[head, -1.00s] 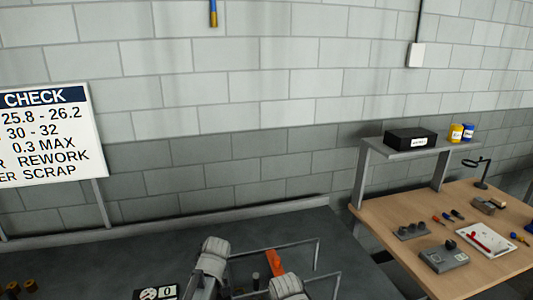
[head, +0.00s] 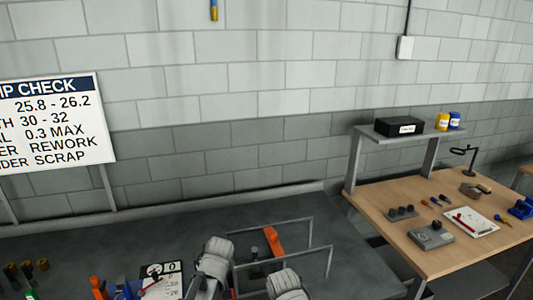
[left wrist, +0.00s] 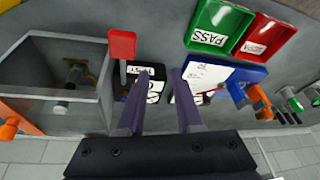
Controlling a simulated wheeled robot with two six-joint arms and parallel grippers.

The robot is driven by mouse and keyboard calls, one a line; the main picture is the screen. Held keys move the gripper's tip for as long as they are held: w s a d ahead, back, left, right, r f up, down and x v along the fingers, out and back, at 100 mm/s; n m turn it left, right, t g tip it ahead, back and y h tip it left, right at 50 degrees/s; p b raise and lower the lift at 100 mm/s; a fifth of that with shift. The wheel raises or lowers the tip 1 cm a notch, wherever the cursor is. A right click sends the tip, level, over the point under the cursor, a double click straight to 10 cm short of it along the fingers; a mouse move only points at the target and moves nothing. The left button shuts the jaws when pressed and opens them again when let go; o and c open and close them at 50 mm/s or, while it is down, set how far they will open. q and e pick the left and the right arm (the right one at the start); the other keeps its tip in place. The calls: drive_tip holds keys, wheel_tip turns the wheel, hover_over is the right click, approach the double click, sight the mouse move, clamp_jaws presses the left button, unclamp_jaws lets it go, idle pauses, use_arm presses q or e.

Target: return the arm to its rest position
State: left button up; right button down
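My left gripper (left wrist: 158,80) shows in the left wrist view, with its two dark purple fingers apart and nothing between them. Its fingertips point over a dark bench top with a black-and-white display block (left wrist: 150,82) and a blue-edged white card (left wrist: 205,80) beyond them. In the head view, grey-white links of my own arms stand at the bottom centre. No gripper fingers can be made out there, and my right gripper is not visible.
The dark bench (head: 180,228) holds a wire-like frame (head: 290,222), an orange part (head: 273,240) and a display block (head: 170,267). Green (left wrist: 218,12) and red (left wrist: 268,30) trays show in the wrist view. A wooden table (head: 400,240) stands at right, a sign (head: 50,120) at left.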

use_arm(q)
drive_tip(key=s+d+f+m+g+b, duration=0.1)
drive_tip(key=s+d+f+m+b, duration=0.2)
drive_tip(key=s, duration=0.5)
drive_tip(key=s+d+f+m+g+h+b, duration=0.1)
drive_tip(key=s+d+f+m+g+b, duration=0.1)
drive_tip(key=s+d+m, duration=0.5)
wheel_tip(320, 180, down, 3)
drive_tip(key=shift+s+d+r+m+b, duration=0.1)
drive_tip(key=shift+s+d+m+b, duration=0.25)
drive_tip(key=shift+s+b, duration=0.3)
drive_tip(key=shift+c, duration=0.3)
idle(1.3)
